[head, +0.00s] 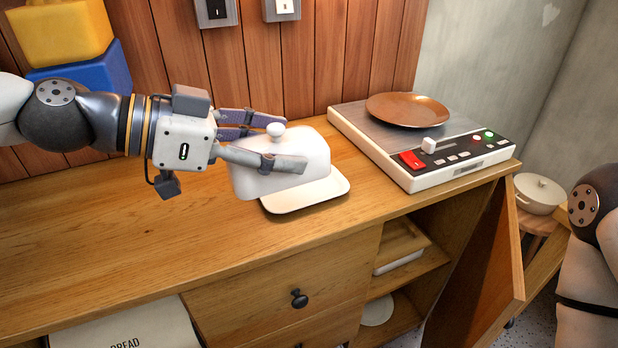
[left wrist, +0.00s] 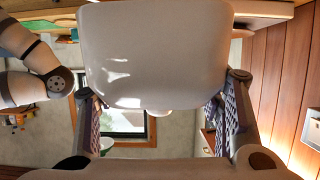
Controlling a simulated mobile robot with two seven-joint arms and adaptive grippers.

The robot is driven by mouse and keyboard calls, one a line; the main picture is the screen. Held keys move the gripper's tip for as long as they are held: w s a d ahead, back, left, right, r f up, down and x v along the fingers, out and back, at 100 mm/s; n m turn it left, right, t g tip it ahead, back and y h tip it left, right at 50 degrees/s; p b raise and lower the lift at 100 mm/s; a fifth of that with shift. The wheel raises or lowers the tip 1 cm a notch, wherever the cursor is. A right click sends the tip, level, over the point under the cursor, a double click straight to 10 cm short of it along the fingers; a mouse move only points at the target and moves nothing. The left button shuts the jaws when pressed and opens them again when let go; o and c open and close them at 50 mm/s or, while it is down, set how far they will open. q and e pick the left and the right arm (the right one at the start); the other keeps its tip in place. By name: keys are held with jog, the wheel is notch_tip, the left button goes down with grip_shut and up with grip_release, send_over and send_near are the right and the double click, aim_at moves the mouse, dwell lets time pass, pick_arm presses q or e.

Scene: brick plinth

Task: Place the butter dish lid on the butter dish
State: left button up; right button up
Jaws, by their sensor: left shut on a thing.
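The white butter dish lid (head: 312,152) has a round knob on top. My left gripper (head: 277,148) is shut on the lid, with its fingers along the lid's sides. In the left wrist view the lid (left wrist: 155,50) fills the middle between the two fingers. The white butter dish (head: 330,192) lies flat on the wooden counter, below the lid and partly hidden by it. The lid is over the dish and a little to its left in the head view. I cannot tell whether they touch. My right gripper is not in view.
A scale-like device (head: 440,165) with a brown plate (head: 407,109) stands right of the dish. Yellow (head: 60,32) and blue (head: 88,75) blocks sit at the back left. A cabinet door (head: 482,270) hangs open below. The front left counter (head: 90,240) is clear.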

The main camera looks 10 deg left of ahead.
pick_arm(q)
jog(key=w+f+b, duration=0.1)
jog(key=w+f, duration=0.2)
jog(key=w+f+b, duration=0.2)
jog(key=w, duration=0.2)
jog(key=w+f+b, duration=0.1)
jog(key=w+f, duration=0.2)
jog(key=w, duration=0.1)
jog(key=shift+w+d+f, duration=0.15)
jog(key=shift+d+f, duration=0.15)
jog(key=shift+w+f+b, duration=0.25)
jog(key=shift+b, duration=0.1)
jog(key=shift+w+f+b, duration=0.2)
jog(key=shift+f+b, duration=0.25)
jog(key=shift+f, duration=1.25)
jog(key=o, duration=1.4)
jog(key=shift+c, duration=0.2)
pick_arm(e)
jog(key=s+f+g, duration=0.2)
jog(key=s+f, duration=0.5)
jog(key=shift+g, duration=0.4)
